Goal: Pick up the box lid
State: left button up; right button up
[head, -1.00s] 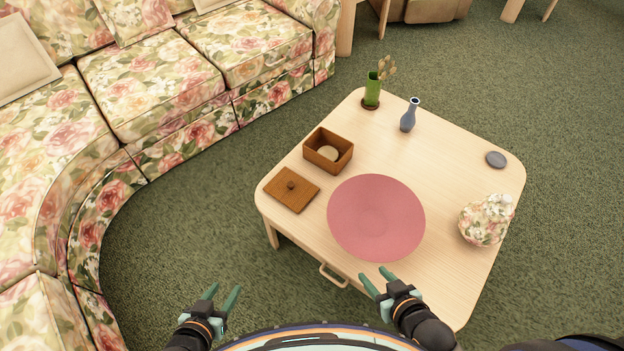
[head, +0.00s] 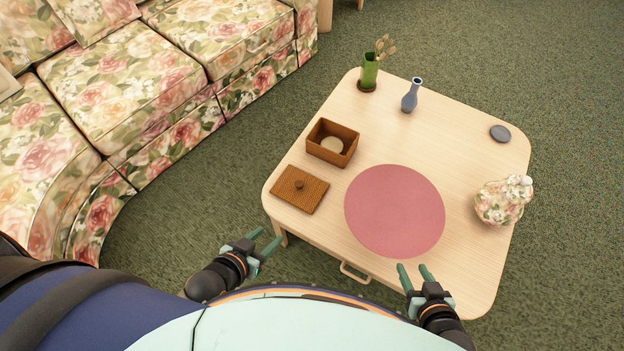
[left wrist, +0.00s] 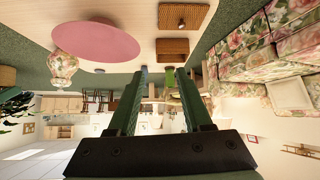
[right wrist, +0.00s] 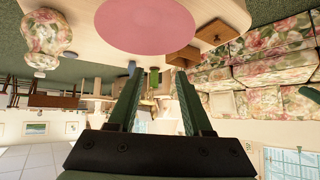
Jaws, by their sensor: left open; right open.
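The box lid (head: 300,190) is a flat square of brown wood with a small round knob. It lies on the near left part of the table, next to the open wooden box (head: 333,143), which holds a pale round thing. The lid also shows in the left wrist view (left wrist: 184,17) and the right wrist view (right wrist: 221,31). My left gripper (head: 268,241) is open and empty, off the table's near left edge and short of the lid. My right gripper (head: 413,270) is open and empty by the near edge, close to the pink round mat.
The pink round mat (head: 395,211) lies right of the lid. A green vase (head: 369,72), a blue vase (head: 410,97), a grey disc (head: 500,133) and a floral jar (head: 502,202) stand on the table (head: 450,140). A floral sofa (head: 150,80) is at left.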

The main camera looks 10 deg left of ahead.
aim_at(302, 190)
jog(key=i+j+z, duration=0.15)
jog(key=j+z, duration=0.15)
jog(key=j, duration=0.15)
jog(key=i+j+z, duration=0.1)
jog(key=j+z, duration=0.2)
jog(key=j, duration=0.15)
jog(key=j+z, duration=0.3)
jog(key=j, duration=0.2)
